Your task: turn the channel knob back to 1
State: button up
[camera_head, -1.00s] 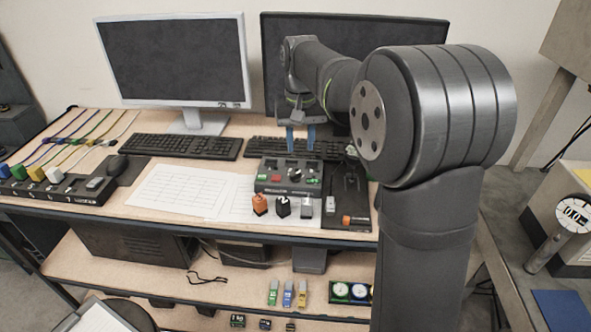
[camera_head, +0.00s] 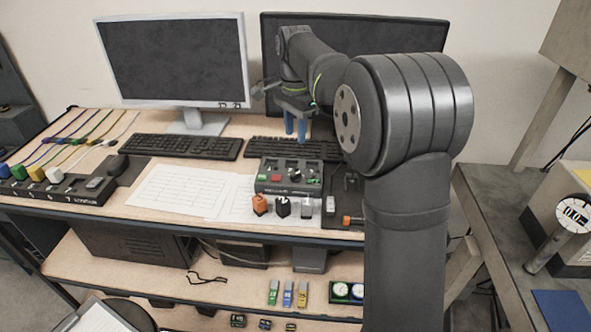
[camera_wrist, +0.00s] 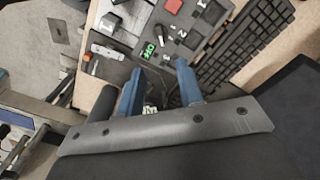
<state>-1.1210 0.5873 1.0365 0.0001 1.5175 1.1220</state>
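The dark control box (camera_head: 265,188) stands on the bench in the middle of the head view. It carries a red button (camera_head: 276,178) and a small black knob (camera_head: 296,174), which looks like the channel knob. Its setting is too small to read. My gripper (camera_head: 295,137) is above and behind the box, its blue fingers pointing down. In the wrist view my gripper (camera_wrist: 160,67) has its fingers apart with nothing between them. The control box (camera_wrist: 193,45) shows beyond the fingertips, with small white digits and a green OK label (camera_wrist: 149,50).
An orange-topped piece (camera_head: 259,205), a black one (camera_head: 283,207) and a grey one (camera_head: 306,207) stand along the box's front. Keyboards (camera_head: 186,147) and two monitors (camera_head: 174,60) are behind. Paper sheets (camera_head: 178,190) lie flat at left. A dark tray (camera_head: 343,208) is at right.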

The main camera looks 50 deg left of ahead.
aim_at(295, 174)
notch_tip(295, 174, down, 13)
jog(key=shift+f, duration=0.15)
grip_shut()
